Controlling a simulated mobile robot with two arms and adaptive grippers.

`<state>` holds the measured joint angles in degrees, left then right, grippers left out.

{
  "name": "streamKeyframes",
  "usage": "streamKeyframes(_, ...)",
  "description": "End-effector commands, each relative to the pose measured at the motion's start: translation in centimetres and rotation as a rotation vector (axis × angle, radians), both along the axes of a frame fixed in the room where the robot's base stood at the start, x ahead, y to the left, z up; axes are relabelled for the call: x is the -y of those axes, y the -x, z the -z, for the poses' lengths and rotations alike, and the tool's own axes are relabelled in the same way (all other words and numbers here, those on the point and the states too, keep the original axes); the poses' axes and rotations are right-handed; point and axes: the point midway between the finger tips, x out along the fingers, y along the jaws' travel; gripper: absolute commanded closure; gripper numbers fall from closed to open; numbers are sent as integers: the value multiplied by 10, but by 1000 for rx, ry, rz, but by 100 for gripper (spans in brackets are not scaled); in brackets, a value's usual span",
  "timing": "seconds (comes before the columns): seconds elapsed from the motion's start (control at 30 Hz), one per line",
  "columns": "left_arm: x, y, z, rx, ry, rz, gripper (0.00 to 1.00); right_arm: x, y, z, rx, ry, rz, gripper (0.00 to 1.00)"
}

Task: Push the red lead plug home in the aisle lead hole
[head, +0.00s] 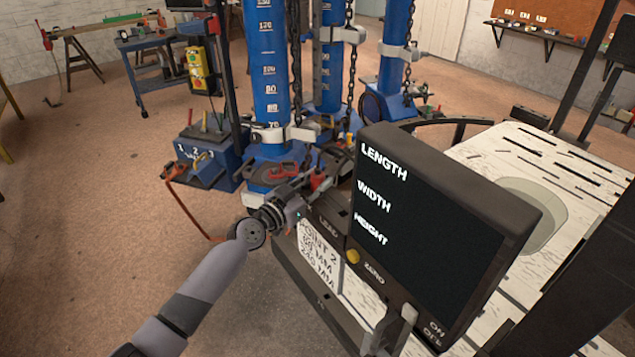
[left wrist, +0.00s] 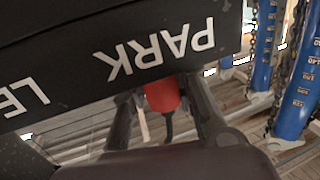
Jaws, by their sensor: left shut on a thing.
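The red lead plug (left wrist: 162,92) sits between the two fingers of my left gripper (left wrist: 163,108) in the left wrist view, with a dark lead hanging from its lower end. The gripper is shut on it. Its upper end meets the edge of a black housing (left wrist: 60,60) marked PARK and LE..., so I cannot tell how deep it sits or in which hole. In the head view my left gripper (head: 308,182) is at the left side of the black display unit (head: 450,220), near a LEAD label (head: 328,226). The aisle lead hole cannot be made out. My right gripper is out of view.
Blue graduated columns (head: 268,65) with hanging chains stand behind the gripper. A blue box (head: 208,160) with a red lead stands on the left. A pale bench top (head: 480,155) lies behind the display. The floor on the left is mostly clear.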

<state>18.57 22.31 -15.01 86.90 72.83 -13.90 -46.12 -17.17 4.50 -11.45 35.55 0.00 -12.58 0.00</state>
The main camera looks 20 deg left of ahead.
Motion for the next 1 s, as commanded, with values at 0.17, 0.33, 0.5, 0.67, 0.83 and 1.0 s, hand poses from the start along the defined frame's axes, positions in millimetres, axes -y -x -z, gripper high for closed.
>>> streamKeyframes(0.17,0,0,-8,3,-1,1,100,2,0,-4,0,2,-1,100)
streamKeyframes(0.33,0,0,-30,4,1,1,100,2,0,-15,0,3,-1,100)
streamKeyframes(0.5,0,0,-68,6,1,-1,100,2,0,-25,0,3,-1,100)
streamKeyframes(0.67,1,0,-112,10,0,1,100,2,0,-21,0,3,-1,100)
streamKeyframes(0.83,0,0,-155,9,-1,0,100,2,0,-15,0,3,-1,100)
streamKeyframes(1.0,0,0,-184,5,-1,-1,100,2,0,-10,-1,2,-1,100)
